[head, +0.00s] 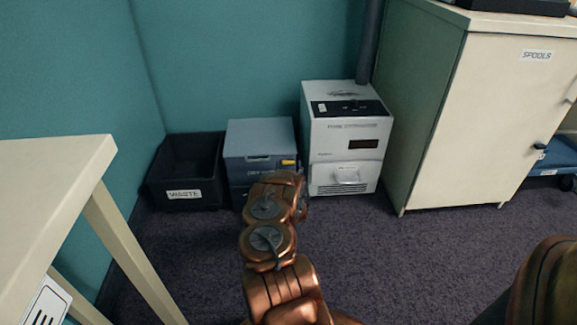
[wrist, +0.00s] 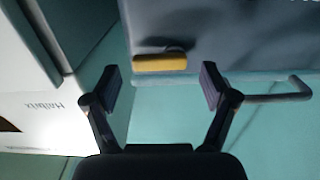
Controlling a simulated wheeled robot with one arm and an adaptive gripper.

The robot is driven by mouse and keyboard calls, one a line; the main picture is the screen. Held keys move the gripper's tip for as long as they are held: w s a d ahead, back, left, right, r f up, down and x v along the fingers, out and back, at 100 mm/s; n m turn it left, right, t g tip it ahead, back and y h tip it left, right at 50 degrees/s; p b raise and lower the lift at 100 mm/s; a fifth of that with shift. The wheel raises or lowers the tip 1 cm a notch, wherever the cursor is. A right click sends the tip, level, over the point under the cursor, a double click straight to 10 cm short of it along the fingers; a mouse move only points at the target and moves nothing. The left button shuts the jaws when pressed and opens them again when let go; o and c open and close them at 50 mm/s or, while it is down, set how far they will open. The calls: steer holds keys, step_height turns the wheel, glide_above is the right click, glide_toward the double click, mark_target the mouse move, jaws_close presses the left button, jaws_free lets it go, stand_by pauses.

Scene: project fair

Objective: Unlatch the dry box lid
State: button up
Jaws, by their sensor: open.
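The dry box (head: 260,138) is a blue-grey box on the carpet against the teal wall, with its lid down. A yellow latch (head: 288,162) is on the right part of its front, and my arm hides much of the front below. In the wrist view the yellow latch (wrist: 160,63) lies between and just beyond the fingertips of my gripper (wrist: 162,86). My gripper is open, with one finger on each side of the latch and a gap to it. A bar-like handle (wrist: 290,93) shows right of the fingers. My arm hides the fingers in the head view.
A black waste bin (head: 183,195) stands left of the dry box. A white extractor unit (head: 348,140) with a dark pipe (head: 370,45) stands close on its right. A spools cabinet (head: 480,110) is further right, a pale table (head: 50,170) at left. Carpet (head: 400,260) is clear.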

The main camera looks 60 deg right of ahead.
steer(key=v, duration=1.1)
steer(key=shift+s+a, duration=0.15)
stand_by(0.6)
